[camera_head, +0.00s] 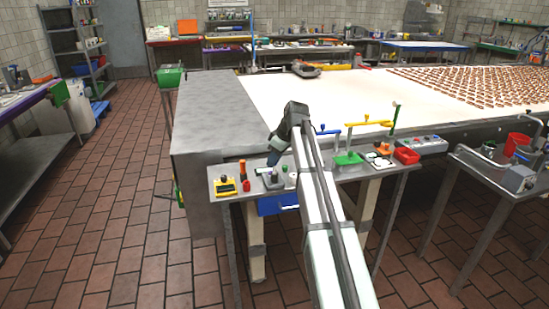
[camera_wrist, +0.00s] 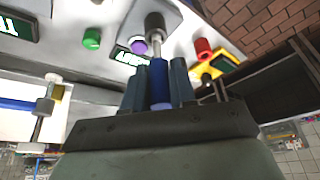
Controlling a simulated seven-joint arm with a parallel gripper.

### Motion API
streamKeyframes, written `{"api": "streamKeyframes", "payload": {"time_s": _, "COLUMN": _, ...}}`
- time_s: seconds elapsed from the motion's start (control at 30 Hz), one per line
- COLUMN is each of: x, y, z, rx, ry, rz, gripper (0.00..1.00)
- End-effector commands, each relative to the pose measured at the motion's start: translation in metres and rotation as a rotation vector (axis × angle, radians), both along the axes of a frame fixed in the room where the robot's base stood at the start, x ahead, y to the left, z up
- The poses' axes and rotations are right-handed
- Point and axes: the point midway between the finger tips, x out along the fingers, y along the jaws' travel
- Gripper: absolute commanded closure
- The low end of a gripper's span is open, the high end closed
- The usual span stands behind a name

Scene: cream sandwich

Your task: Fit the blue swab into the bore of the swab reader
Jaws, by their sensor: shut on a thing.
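My gripper (camera_wrist: 160,66) is shut on the blue swab (camera_wrist: 160,90). The swab's blue body stands between the two dark fingers, and a thin metal shaft runs on from it. The shaft lines up with a grey cylinder (camera_wrist: 154,22) at the pale housing that looks like the swab reader (camera_wrist: 112,20), which bears a purple button and a lit display. I cannot tell whether the shaft is in the bore or only in front of it. In the head view my gripper (camera_head: 273,157) is low over the side table, by the small grey device (camera_head: 272,180); the swab is not clear there.
A yellow device (camera_head: 226,187) and a red-orange bottle (camera_head: 244,176) stand left on the side table (camera_head: 213,172). The big conveyor table lies behind.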

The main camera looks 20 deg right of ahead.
Motion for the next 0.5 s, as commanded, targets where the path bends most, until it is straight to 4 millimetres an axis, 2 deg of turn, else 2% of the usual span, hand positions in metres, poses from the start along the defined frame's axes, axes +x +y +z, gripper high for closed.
{"api": "streamKeyframes", "payload": {"time_s": 0.5, "x": 0.0, "y": 0.0, "z": -0.0102, "rx": 0.0, "ry": -0.001, "rz": 0.0, "gripper": 1.0}}
